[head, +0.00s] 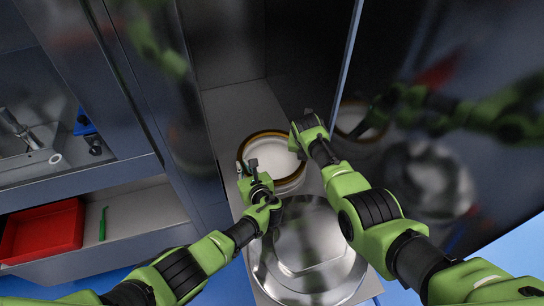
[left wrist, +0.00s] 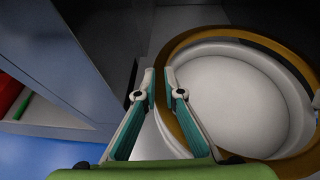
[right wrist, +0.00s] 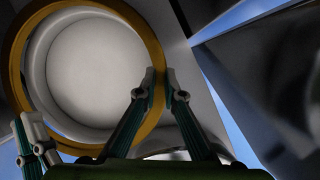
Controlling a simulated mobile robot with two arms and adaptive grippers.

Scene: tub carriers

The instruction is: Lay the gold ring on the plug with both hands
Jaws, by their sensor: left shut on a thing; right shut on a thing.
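The gold ring (head: 262,134) is a wide thin hoop, level or nearly so, around the outline of the round white plug (head: 274,154) as seen from above. My left gripper (head: 250,170) is shut on the ring's left side; the ring also shows in the left wrist view (left wrist: 240,36). My right gripper (head: 297,138) is shut on its right side, shown in the right wrist view (right wrist: 157,50). The white plug face (left wrist: 235,100) shows inside the hoop, a little off centre. I cannot tell whether the ring touches the plug or hangs above it.
A large shiny steel round vessel (head: 305,262) stands in front of the plug on the narrow grey surface (head: 235,105). A dark reflective panel (head: 430,150) closes the right side. At left, a cabinet shelf holds a red bin (head: 40,235) and a green tool (head: 102,224).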

